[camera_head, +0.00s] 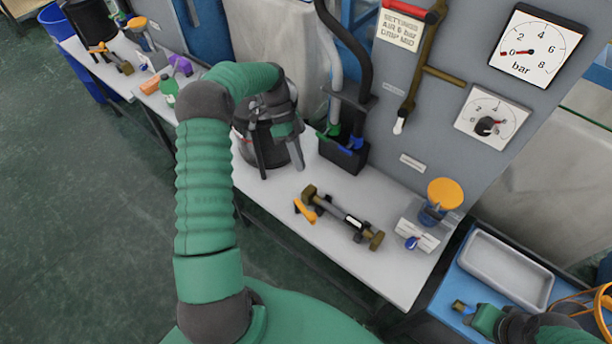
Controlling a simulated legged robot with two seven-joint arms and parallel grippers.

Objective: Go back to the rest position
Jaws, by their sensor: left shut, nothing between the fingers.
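My left arm, green with dark grey joints, rises from the bottom of the view and bends over to the right. My left gripper (279,160) hangs from its end, fingers pointing down, in front of a black pot-like container (266,158) on the grey bench. The gripper is shut and empty. I cannot tell whether it touches the container, which it partly hides. Green and dark parts at the bottom right corner look like my right arm; no right fingers can be made out.
The bench (330,240) carries a bronze-ended tool (343,217), an orange clip (304,210), a black holder (343,152) and an orange-topped blue item (440,199). A panel with a gauge (537,46) stands behind. A grey tray (508,268) lies at right. The floor at left is clear.

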